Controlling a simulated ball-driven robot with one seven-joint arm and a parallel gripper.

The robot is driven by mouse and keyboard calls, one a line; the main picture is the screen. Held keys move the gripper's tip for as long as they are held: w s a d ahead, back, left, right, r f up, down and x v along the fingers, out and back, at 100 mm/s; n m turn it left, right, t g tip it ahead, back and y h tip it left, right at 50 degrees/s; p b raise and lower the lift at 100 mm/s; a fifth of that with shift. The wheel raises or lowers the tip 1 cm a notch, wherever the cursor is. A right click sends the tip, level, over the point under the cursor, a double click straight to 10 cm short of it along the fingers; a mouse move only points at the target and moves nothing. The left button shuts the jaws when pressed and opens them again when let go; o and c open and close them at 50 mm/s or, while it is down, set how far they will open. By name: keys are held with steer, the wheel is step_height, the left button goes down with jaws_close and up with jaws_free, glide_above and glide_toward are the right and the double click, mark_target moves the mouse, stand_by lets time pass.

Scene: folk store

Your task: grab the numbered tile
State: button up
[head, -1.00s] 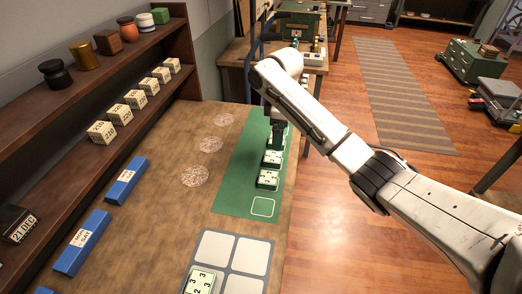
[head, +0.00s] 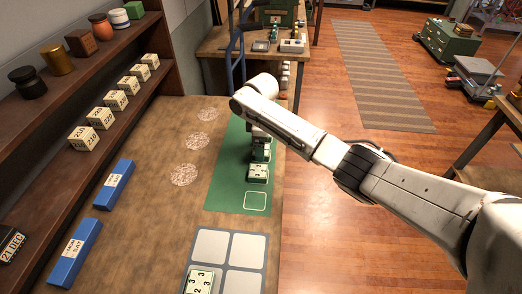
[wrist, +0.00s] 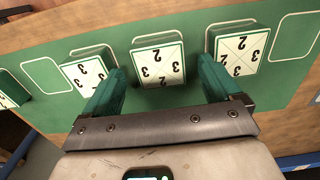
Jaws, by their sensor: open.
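Several white-topped numbered tiles with green sides lie in a row on a green mat (head: 226,190). In the wrist view, the middle tile (wrist: 158,62) shows a 2 and 3s. It lies in front of and partly between my gripper's fingertips (wrist: 162,72). My gripper is open, with a gap on both sides of that tile. Other tiles lie to its left (wrist: 87,72) and right (wrist: 239,49). In the head view, the nearest mat tile (head: 258,172) is clear, while my arm partly hides the tiles behind it. Another numbered tile (head: 199,281) lies on a grey four-pad board (head: 231,234).
Blue labelled bars (head: 114,184) lie on the table's left, beside a dark shelf (head: 60,112) with cream number blocks and jars. An empty outlined slot (head: 255,201) is at the mat's near end. Round pale patches (head: 189,174) mark the clear tabletop.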

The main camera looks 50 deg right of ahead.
steer(key=shift+f, duration=0.65)
steer(key=shift+c, duration=0.4)
steer(key=c, duration=1.2)
steer(key=shift+o, duration=0.2)
steer(key=shift+r, duration=0.15)
